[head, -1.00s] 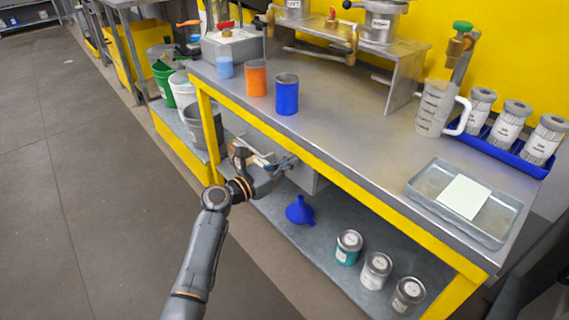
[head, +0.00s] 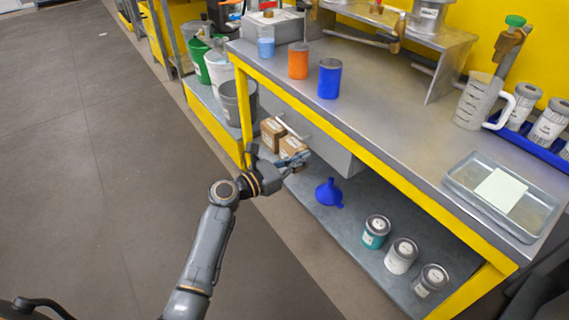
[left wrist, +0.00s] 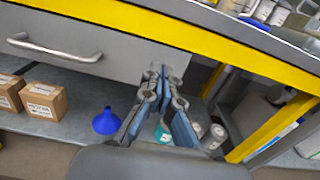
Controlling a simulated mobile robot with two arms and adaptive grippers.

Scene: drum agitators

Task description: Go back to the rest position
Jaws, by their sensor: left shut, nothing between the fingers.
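My left gripper (head: 297,162) is shut and empty in the head view, in front of the workbench's drawer side and above the lower shelf. In the left wrist view its closed fingers (left wrist: 164,78) point at the grey drawer (left wrist: 90,45), which has a metal handle. From the picture I cannot tell whether the fingertips touch the drawer front. My right gripper is not in view. My left arm reaches up from the bottom of the head view, over the floor.
The workbench top (head: 400,130) carries an orange cup (head: 298,62), a blue cup (head: 329,80) and a metal tray (head: 458,179). Cardboard boxes (head: 272,134), a blue funnel (head: 328,193) and cans (head: 401,256) stand on the lower shelf. The floor (head: 90,200) at left is clear.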

